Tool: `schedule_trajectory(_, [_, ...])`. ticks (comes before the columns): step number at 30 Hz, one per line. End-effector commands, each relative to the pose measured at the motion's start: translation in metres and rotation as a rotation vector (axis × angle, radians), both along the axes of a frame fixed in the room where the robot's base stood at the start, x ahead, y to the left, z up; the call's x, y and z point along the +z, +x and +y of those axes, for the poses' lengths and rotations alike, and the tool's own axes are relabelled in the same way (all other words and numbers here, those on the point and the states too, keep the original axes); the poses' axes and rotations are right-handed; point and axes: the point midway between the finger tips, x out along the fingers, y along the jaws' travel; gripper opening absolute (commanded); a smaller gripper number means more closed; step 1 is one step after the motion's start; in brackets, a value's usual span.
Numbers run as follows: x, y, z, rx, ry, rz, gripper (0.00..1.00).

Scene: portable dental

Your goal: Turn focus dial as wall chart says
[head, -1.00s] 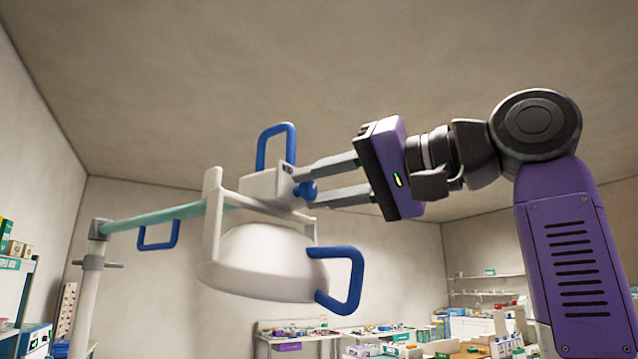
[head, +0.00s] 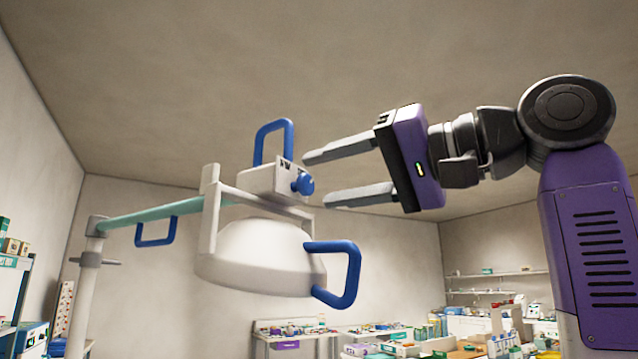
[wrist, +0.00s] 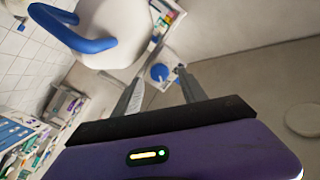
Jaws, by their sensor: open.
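The dental lamp (head: 262,260) has a white dome head hung from a teal arm, with blue loop handles. The round blue focus dial (head: 303,184) sits on the right side of the white box above the dome. Small dark marks show beside the dial, too small to read. My gripper (head: 314,179) is open and empty, its fingertips just to the right of the dial and apart from it. In the wrist view the blue dial (wrist: 160,72) shows beyond and between the two fingers. I cannot make out the wall chart's text.
A blue loop handle (head: 274,142) rises above the box, and another blue handle (head: 345,275) juts from the dome's right side. A cluttered bench (head: 300,335) and wall shelves (head: 490,275) stand far behind. The air right of the lamp is free up to my arm.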

Motion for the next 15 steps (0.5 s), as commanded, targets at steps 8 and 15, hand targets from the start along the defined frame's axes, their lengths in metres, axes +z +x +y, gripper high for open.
schedule_trajectory(8, [-0.001, -0.019, -0.037, -0.002, 0.000, -0.001, 0.50])
schedule_trajectory(15, [0.000, -0.024, -0.046, -0.001, 0.001, 0.001, 0.50])
